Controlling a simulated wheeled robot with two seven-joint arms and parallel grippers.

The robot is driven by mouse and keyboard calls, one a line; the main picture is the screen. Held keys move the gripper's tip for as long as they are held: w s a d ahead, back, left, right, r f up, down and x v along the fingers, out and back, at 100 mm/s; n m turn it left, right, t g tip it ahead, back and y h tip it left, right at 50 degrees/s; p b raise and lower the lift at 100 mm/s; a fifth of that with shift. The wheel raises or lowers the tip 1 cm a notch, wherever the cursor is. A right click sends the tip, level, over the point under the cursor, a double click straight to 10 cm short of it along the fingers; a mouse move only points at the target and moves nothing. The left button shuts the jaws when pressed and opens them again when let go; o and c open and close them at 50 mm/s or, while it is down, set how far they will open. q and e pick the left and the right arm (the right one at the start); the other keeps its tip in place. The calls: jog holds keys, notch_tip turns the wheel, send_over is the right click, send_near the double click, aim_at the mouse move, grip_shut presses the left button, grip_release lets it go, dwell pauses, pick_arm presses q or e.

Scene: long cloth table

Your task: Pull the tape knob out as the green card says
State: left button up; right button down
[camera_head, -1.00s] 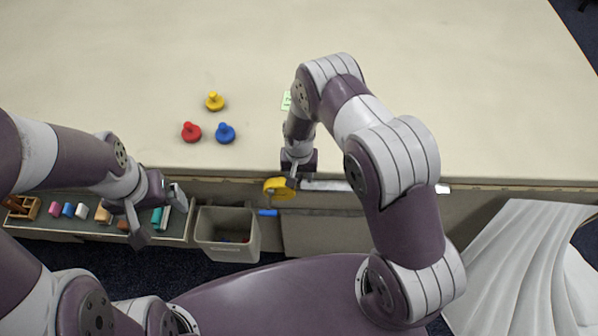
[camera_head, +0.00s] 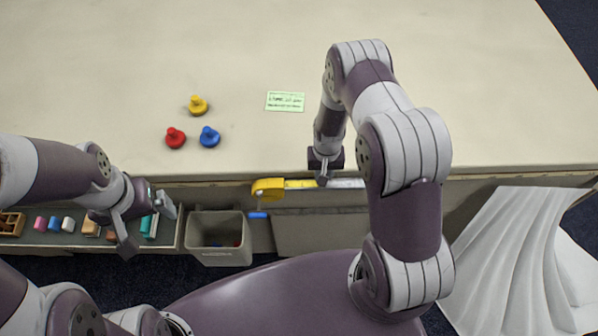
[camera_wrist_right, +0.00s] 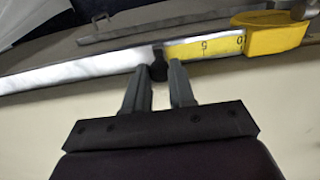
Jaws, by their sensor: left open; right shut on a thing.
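The yellow tape case (camera_head: 268,188) is on the front edge of the table. A yellow tape strip (camera_head: 300,184) runs right from it along a pale metal rail (camera_head: 349,183). My right gripper (camera_head: 322,180) is at the strip's right end. In the right wrist view, its fingers (camera_wrist_right: 161,80) are shut on the dark tape knob (camera_wrist_right: 159,66), clear of the yellow case (camera_wrist_right: 277,36). Marks on the strip read like 5 and 0. The green card (camera_head: 285,101) lies flat on the table; its writing is too small to read. My left gripper (camera_head: 148,222) is open and empty.
Red (camera_head: 175,138), blue (camera_head: 209,137) and yellow (camera_head: 198,105) pegs stand on the table. Below its front edge are a grey bin (camera_head: 219,249), a shelf of small blocks and a blue bar (camera_head: 257,215). A white draped cloth (camera_head: 520,262) is at right. The table's far part is clear.

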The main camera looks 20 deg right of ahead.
jog(key=s+d, duration=0.1)
jog(key=d, duration=0.5)
jog(key=s+d+b, duration=0.1)
jog(key=d, duration=0.2)
jog(key=shift+s+d+r, duration=0.1)
jog(key=shift+s+d, duration=0.15)
jog(key=shift+s, duration=0.1)
jog(key=c, duration=0.9)
grip_release()
jog(key=shift+s+a, duration=0.1)
jog(key=shift+s, duration=0.05)
jog(key=shift+r, duration=0.25)
jog(key=shift+r+b, duration=1.35)
jog(key=shift+r, duration=4.8)
